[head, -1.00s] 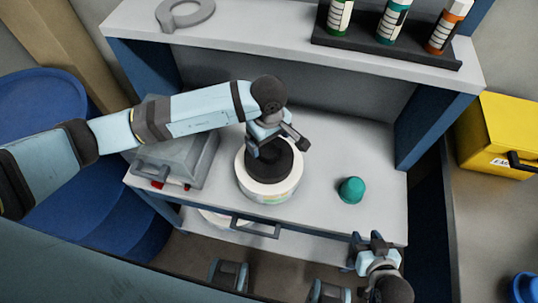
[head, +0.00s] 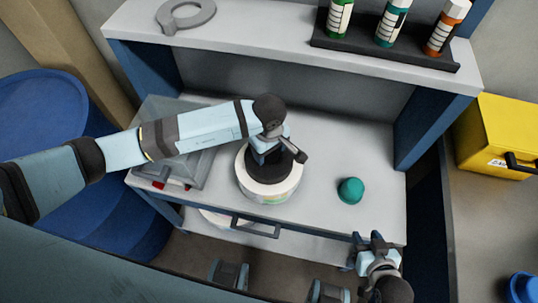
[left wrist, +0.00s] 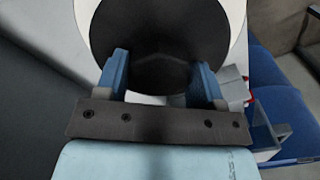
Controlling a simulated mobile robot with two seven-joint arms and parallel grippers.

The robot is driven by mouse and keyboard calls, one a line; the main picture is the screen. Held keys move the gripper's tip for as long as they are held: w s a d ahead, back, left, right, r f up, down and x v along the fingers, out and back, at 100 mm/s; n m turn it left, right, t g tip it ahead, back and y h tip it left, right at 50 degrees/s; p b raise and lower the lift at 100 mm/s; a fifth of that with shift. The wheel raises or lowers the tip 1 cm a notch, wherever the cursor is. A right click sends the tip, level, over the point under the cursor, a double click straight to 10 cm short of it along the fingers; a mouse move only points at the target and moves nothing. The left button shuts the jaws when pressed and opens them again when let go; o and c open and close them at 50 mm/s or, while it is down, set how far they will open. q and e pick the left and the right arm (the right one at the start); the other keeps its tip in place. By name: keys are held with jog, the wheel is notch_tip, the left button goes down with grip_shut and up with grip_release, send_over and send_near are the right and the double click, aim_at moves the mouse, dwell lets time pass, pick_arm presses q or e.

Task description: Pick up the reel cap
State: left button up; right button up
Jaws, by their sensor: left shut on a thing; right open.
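The reel cap (head: 262,183) is black and round and sits on top of a white reel (head: 246,187) with a coloured label, on the grey bench. My left gripper (head: 268,154) is over the cap from above, shut on it. In the left wrist view its two blue fingers (left wrist: 160,68) stand either side of the dark cap (left wrist: 160,35), with the white reel (left wrist: 87,12) around it. The grip point itself is partly hidden. My right gripper (head: 367,240) is open and empty at the bench's front right edge.
A teal dome-shaped piece (head: 350,190) stands on the bench right of the reel. A grey box-like unit (head: 180,135) is at the left, under my left arm. A shelf (head: 270,40) above holds a rack of bottles (head: 385,45) and a grey ring (head: 187,14). Bench between is clear.

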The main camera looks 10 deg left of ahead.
pick_arm(q)
jog(key=shift+r, duration=0.15)
notch_tip(320, 180, up, 27)
dwell(1.2)
